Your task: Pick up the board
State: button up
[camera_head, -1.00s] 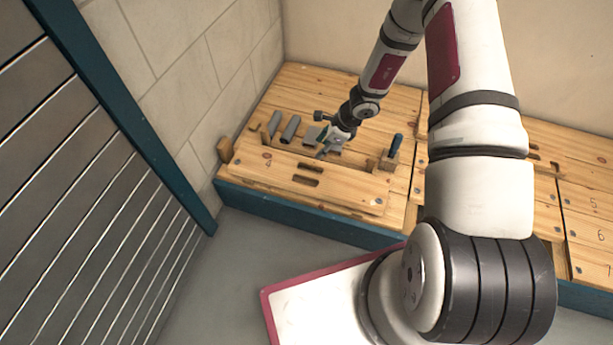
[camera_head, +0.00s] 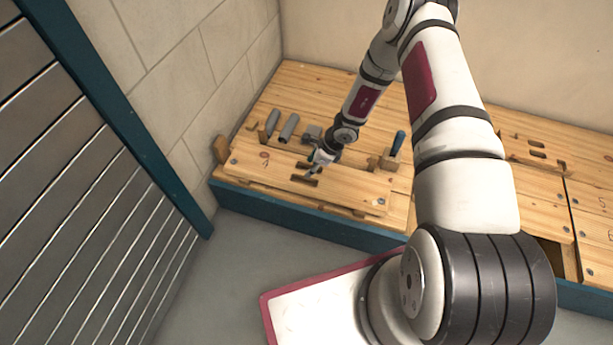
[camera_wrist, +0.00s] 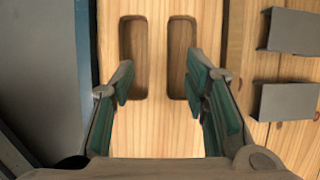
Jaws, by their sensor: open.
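The board is a long pale wooden plank (camera_head: 350,190) lying along the front of the bench, with a bolt near each end and two oblong slots side by side near its middle. In the wrist view the board (camera_wrist: 160,30) runs top to bottom, with the left slot (camera_wrist: 134,40) and the right slot (camera_wrist: 181,40) in clear sight. My gripper (camera_head: 313,170) is just over the slots; in the wrist view my gripper (camera_wrist: 160,82) is open and empty, its green-padded fingers on either side of the strip between the slots. Whether the tips touch the board cannot be told.
Grey pipe pieces (camera_head: 289,127) lie on the bench behind the board. A wooden block (camera_head: 221,150) stands at the board's left end, near the wall. A blue-handled tool (camera_head: 397,144) stands in a wooden holder to the right. Floor lies in front.

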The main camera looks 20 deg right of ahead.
jog(key=shift+b+x, duration=0.95)
jog(key=shift+x, duration=1.2)
jog(key=shift+s+f+b, duration=0.15)
jog(key=shift+f+b, duration=0.15)
jog(key=shift+b, duration=0.1)
grip_shut()
